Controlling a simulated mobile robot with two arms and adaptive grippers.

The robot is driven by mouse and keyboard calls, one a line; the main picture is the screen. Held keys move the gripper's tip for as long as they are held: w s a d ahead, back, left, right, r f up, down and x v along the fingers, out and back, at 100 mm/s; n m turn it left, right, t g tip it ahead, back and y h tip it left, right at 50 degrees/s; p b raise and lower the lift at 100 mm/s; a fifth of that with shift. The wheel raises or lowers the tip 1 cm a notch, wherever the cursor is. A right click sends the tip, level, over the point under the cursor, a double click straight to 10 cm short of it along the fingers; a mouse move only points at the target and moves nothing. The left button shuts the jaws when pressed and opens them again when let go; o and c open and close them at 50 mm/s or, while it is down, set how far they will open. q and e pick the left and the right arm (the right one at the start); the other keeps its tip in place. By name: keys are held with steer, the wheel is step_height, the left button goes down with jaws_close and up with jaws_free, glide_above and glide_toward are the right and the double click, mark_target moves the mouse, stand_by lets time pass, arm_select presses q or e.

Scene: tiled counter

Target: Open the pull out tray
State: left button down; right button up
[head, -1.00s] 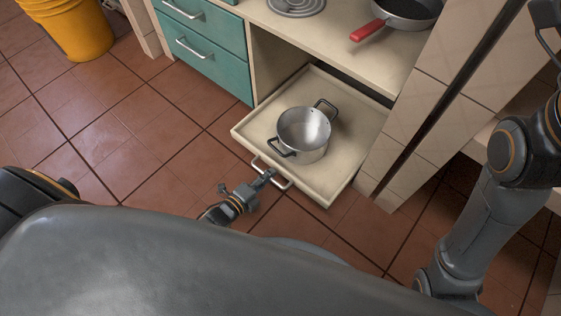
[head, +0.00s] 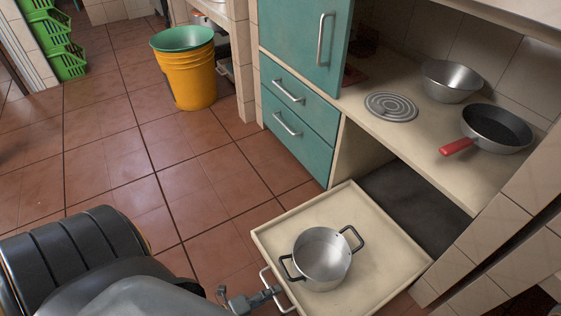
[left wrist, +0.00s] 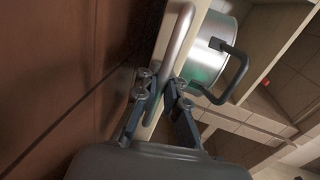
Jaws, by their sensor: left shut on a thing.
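The cream pull-out tray (head: 378,262) stands extended from under the counter, with a dark gap behind it. A steel pot (head: 322,262) with black handles sits upright on it. The tray's metal bar handle (head: 265,277) is on its front edge. My left gripper (head: 268,294) is shut on this handle. In the left wrist view, the fingers (left wrist: 160,88) are closed around the handle bar (left wrist: 178,35), with the pot (left wrist: 212,48) just beyond. My right gripper is not in view.
Teal drawers (head: 298,115) stand left of the tray opening. A counter above holds a burner coil (head: 391,106), a steel bowl (head: 452,82) and a red-handled pan (head: 497,128). A yellow bucket (head: 185,75) stands on the floor. The tiled floor between is clear.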

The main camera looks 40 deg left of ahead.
arm_select(q)
steer(key=shift+s+r, duration=0.1)
steer(key=shift+s, duration=0.05)
steer(key=c, duration=1.4)
jaws_free()
steer(key=shift+c, duration=0.2)
steer(key=v, duration=1.2)
steer(key=shift+s+a, duration=0.1)
